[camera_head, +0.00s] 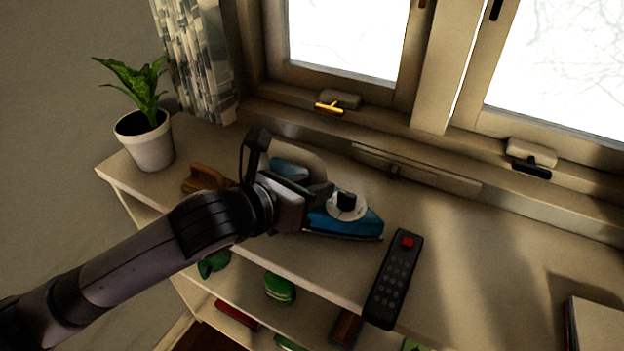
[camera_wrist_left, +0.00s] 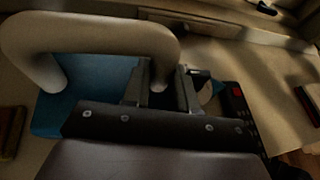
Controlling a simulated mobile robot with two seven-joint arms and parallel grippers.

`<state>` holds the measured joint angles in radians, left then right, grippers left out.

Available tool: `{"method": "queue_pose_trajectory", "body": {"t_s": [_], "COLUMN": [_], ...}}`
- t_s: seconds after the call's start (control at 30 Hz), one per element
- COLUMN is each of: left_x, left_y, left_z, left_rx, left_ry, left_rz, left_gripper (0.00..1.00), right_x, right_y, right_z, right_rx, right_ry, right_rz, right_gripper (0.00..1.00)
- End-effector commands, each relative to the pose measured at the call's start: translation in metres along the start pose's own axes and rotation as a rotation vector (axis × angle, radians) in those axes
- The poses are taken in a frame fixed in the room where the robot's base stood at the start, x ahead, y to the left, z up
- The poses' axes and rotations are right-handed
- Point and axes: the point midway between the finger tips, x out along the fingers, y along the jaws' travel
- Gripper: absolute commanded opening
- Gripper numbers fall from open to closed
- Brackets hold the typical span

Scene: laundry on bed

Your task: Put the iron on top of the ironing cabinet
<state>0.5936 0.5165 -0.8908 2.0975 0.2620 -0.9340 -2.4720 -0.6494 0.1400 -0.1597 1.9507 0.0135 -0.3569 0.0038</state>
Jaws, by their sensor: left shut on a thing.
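The iron has a blue body (camera_head: 350,224), a cream looped handle (camera_head: 308,162) and a white dial with a black knob. It is at the top of the light wooden cabinet (camera_head: 455,265), under the window, with its tip to the right. I cannot tell whether its base rests on the surface or sits just above it. My left gripper (camera_head: 318,194) is shut on the handle and hides part of the iron. In the left wrist view the fingers (camera_wrist_left: 160,88) stand either side of the handle's right end. My right gripper is not in view.
A black remote (camera_head: 394,278) with a red button lies right of the iron. A brown wooden object (camera_head: 204,178) is to its left, and a potted plant (camera_head: 150,145) stands at the left end. A book (camera_head: 597,326) is at the right. Small items fill the shelves below.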

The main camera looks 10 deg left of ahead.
Motion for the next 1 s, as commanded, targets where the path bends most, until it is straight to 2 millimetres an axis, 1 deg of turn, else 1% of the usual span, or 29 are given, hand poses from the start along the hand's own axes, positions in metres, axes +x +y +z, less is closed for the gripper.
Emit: {"method": "queue_pose_trajectory", "body": {"t_s": [0.03, 0.23, 0.27, 0.3, 0.33, 0.57, 0.67, 0.77, 0.87, 1.0], "left_x": [-0.001, 0.000, 0.001, 0.001, 0.001, 0.001, -0.003, -0.013, -0.028, -0.054], "left_y": [-0.001, 0.000, 0.000, 0.000, 0.000, 0.000, 0.000, 0.000, 0.000, 0.001], "left_z": [0.006, 0.003, -0.002, -0.002, -0.002, -0.001, 0.001, 0.001, 0.001, 0.001], "left_rx": [0.003, 0.004, 0.001, 0.001, 0.001, 0.000, 0.000, 0.002, 0.003, 0.004], "left_ry": [-0.014, -0.013, 0.000, 0.000, 0.000, 0.000, 0.000, 0.000, 0.000, 0.001], "left_rz": [-0.002, -0.002, 0.000, 0.000, 0.000, -0.001, -0.001, -0.001, -0.001, 0.001], "left_gripper": [0.00, 0.00, 0.37, 0.50, 0.53, 0.53, 0.53, 0.53, 0.53, 0.53], "right_x": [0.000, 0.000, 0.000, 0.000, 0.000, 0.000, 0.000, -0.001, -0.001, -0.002], "right_y": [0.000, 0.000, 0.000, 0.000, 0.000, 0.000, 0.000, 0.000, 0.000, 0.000], "right_z": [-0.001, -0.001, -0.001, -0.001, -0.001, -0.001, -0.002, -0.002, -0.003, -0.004], "right_rx": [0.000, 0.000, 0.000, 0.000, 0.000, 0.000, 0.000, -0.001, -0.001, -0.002], "right_ry": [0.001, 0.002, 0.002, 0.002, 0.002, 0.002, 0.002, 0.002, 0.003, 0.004], "right_rz": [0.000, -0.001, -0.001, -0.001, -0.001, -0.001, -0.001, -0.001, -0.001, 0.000], "right_gripper": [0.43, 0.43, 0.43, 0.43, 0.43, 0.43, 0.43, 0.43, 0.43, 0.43]}}
